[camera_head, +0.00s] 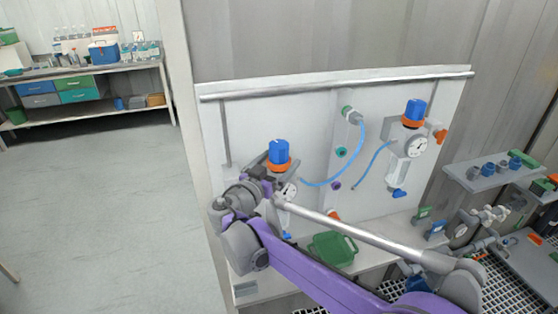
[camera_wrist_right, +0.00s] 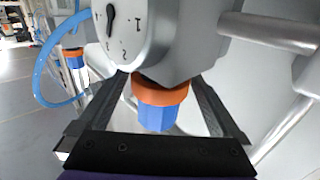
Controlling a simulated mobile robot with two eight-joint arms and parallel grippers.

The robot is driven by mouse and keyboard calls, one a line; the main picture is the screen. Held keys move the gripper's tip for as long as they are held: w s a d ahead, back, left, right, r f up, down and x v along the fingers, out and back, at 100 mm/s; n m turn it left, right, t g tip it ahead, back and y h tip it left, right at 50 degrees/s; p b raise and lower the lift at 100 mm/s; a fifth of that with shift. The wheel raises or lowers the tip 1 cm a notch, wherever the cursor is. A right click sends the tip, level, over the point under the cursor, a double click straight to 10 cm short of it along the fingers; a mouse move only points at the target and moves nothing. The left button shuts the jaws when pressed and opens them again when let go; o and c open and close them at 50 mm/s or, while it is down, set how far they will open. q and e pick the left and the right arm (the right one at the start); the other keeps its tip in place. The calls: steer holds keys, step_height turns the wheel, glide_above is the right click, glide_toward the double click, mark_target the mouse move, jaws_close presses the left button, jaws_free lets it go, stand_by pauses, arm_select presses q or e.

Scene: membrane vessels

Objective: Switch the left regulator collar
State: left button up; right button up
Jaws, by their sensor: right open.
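The left regulator shows in the head view with a blue knob (camera_head: 278,150) on top and an orange collar (camera_head: 276,166) below it. Its gauge is partly hidden by my right arm. My right gripper (camera_head: 266,172) is close at the regulator's left side. In the right wrist view the orange collar (camera_wrist_right: 160,91) and the blue knob (camera_wrist_right: 157,117) lie between the two spread fingers of my right gripper (camera_wrist_right: 165,85). Gaps show on both sides, so the fingers seem apart from the collar. The gauge (camera_wrist_right: 122,22) is above. My left gripper is not in view.
A second regulator with a blue knob (camera_head: 414,110) and gauge (camera_head: 416,146) is at the panel's right. Blue hoses (camera_head: 350,165) cross the panel (camera_head: 290,100). A green tray (camera_head: 333,250) sits below. A shelf (camera_head: 490,175) stands at right. Open floor (camera_head: 100,200) is at left.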

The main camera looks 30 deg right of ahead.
steer(key=shift+w+d, duration=0.15)
jaws_close()
stand_by(0.5)
